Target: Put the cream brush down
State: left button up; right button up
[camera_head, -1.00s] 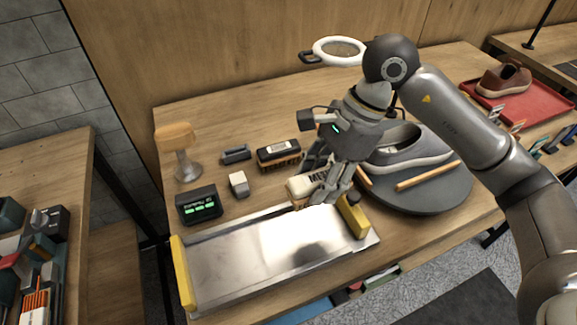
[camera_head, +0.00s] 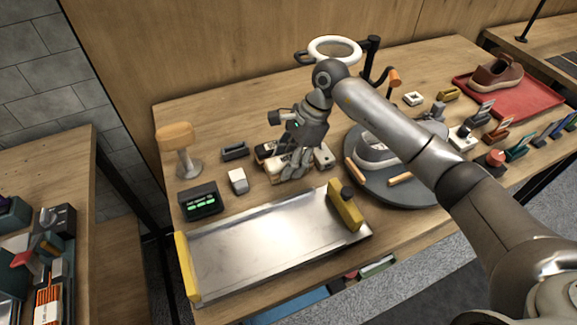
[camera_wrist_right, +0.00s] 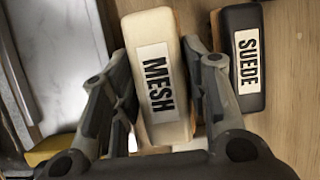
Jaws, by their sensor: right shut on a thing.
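My right gripper (camera_head: 290,170) is low over the middle of the table, behind the metal tray. It is shut on the cream brush (camera_wrist_right: 151,32), which carries a "MESH" label; the brush lies between the two fingers in the right wrist view. In the head view the hand covers much of it. A dark brush labelled "SUEDE" (camera_wrist_right: 243,18) lies close beside it, roughly parallel, with a narrow gap. I cannot tell whether the cream brush touches the table. My left gripper is not in view.
The metal tray (camera_head: 270,245) with yellow ends lies in front. A grey sneaker (camera_head: 372,152) rests on a round dark turntable (camera_head: 425,190) to the right. A small display box (camera_head: 200,200), white block (camera_head: 237,180) and dark block (camera_head: 235,151) stand left.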

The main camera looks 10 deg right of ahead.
jog(key=shift+f+p, duration=0.3)
jog(key=shift+f, duration=0.15)
notch_tip(320, 180, down, 2)
jog(key=shift+w+f+p, duration=0.1)
jog(key=shift+p, duration=0.4)
jog(key=shift+f+b, duration=0.3)
jog(key=o, duration=0.9)
jog(key=shift+r, duration=0.15)
jog(key=shift+d+r, duration=0.1)
jog(key=shift+r, duration=0.15)
jog(key=b+v, duration=0.2)
jog(key=v, duration=0.9)
jog(key=shift+w+d+r, duration=0.1)
jog(key=shift+r, duration=0.15)
